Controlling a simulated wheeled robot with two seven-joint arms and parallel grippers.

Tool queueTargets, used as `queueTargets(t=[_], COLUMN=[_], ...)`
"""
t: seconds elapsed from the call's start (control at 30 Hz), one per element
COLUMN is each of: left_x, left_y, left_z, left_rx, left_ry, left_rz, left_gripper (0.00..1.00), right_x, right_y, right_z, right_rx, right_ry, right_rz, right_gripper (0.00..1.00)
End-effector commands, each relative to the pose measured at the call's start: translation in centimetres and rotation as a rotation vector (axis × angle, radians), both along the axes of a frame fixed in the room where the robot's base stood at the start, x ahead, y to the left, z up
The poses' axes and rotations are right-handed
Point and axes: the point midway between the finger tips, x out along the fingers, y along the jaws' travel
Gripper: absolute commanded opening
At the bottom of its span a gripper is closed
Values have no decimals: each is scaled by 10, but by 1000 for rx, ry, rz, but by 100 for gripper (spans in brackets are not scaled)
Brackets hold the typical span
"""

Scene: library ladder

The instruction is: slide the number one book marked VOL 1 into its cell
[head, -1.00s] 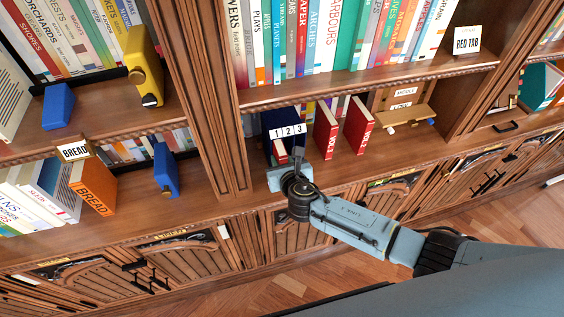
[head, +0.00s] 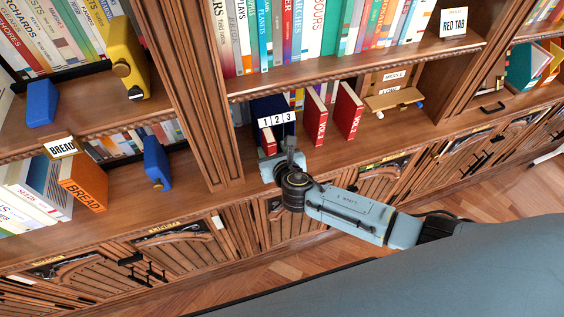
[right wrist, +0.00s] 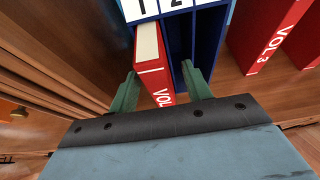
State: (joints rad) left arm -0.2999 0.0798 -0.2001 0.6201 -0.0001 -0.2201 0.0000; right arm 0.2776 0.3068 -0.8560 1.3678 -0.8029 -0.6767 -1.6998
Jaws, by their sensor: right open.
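The blue case (head: 265,106) with cells labelled 1, 2, 3 stands on the lower shelf; it also shows in the right wrist view (right wrist: 207,38). The red book marked VOL (right wrist: 152,60), its number not legible, stands in the leftmost cell under the 1, its spine end sticking out toward me. It shows small and red in the head view (head: 269,141). My right gripper (right wrist: 159,72) is open, with one green finger on each side of the protruding book; I cannot tell if they touch it. In the head view it is at the case front (head: 286,155). My left gripper is not in view.
A red book marked VOL 3 (right wrist: 262,45) and another red book (head: 348,110) stand right of the case. A wooden upright (head: 190,90) rises close on the left. The shelf above holds a row of books. A small wooden stand (head: 394,98) is further right.

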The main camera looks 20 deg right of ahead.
Motion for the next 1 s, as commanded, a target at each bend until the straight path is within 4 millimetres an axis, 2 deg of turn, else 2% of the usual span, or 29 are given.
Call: queueTargets(t=[0.3,0.5,0.7,1.0], left_x=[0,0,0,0], left_y=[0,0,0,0], left_z=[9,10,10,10], left_rx=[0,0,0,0], left_ry=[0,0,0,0], left_rz=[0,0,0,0], left_gripper=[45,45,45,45], right_x=[-59,-88,-102,-103], right_y=[-2,-3,-3,-3], right_z=[25,37,43,44], right_rx=[1,-1,-1,-1], right_ry=[1,0,-1,-2], right_rz=[2,1,0,0], right_gripper=[49,49,49,49])
